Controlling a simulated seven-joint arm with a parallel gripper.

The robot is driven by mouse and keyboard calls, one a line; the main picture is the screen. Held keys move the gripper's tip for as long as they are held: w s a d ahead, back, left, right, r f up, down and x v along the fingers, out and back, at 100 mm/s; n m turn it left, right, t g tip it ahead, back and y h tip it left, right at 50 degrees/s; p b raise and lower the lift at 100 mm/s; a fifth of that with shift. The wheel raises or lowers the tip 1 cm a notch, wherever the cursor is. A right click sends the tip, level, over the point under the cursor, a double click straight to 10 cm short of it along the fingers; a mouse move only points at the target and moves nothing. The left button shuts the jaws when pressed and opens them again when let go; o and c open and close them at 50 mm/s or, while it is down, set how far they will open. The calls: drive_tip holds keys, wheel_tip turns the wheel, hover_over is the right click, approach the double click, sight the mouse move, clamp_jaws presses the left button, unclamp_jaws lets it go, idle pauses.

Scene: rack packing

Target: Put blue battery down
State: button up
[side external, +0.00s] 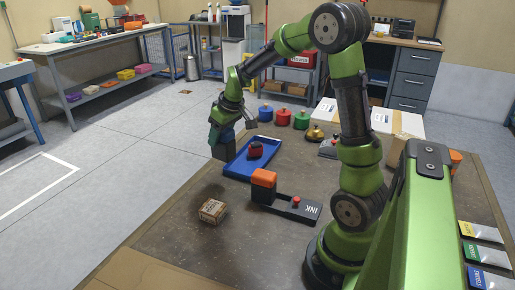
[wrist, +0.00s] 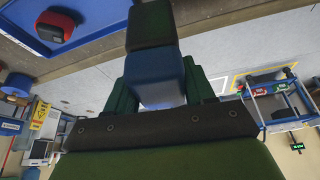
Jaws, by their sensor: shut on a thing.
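My gripper (side external: 222,131) is shut on the blue battery (wrist: 168,78), which is a block with a blue body and a dark end. In the wrist view the battery sits between my two green fingers, its dark end pointing away from my gripper. In the side view the battery (side external: 219,150) hangs below my gripper, at the left edge of the blue tray (side external: 237,172). I cannot tell its exact height. A red and black block (side external: 256,150) is in the tray; it also shows in the wrist view (wrist: 56,26).
A black device marked INK (side external: 297,210) with an orange block (side external: 264,178) stands right of the tray. A small brown box (side external: 212,211) sits in front. Red and green pots (side external: 283,118) stand behind the tray. The table's front left is mostly clear.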

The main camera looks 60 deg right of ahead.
drive_tip(key=s+d+f+m+g, duration=0.1)
drive_tip(key=s+d+m+g, duration=0.2)
drive_tip(key=s+m, duration=0.7)
drive_tip(key=s+d+m+g, duration=0.25)
drive_tip(key=s+m, duration=0.45)
drive_tip(key=m, duration=0.5)
drive_tip(key=s+d+f+m+g, duration=0.15)
drive_tip(key=s+m+g, duration=0.25)
drive_tip(key=s+m, duration=0.6)
drive_tip(key=shift+w+d+f+m+t+y, duration=0.15)
drive_tip(key=shift+f+m, duration=0.25)
drive_tip(key=shift+f, duration=0.75)
drive_tip(key=shift+w+f+m+t+y, duration=0.15)
drive_tip(key=shift+f+m, duration=0.25)
drive_tip(key=shift+f, duration=0.8)
drive_tip(key=shift+w+d+f+m+t, duration=0.1)
drive_tip(key=shift+w+f+m, duration=0.25)
drive_tip(key=shift+f, duration=0.8)
drive_tip(key=shift+s+f, duration=0.1)
drive_tip(key=shift+f, duration=0.05)
drive_tip(key=o, duration=1.4)
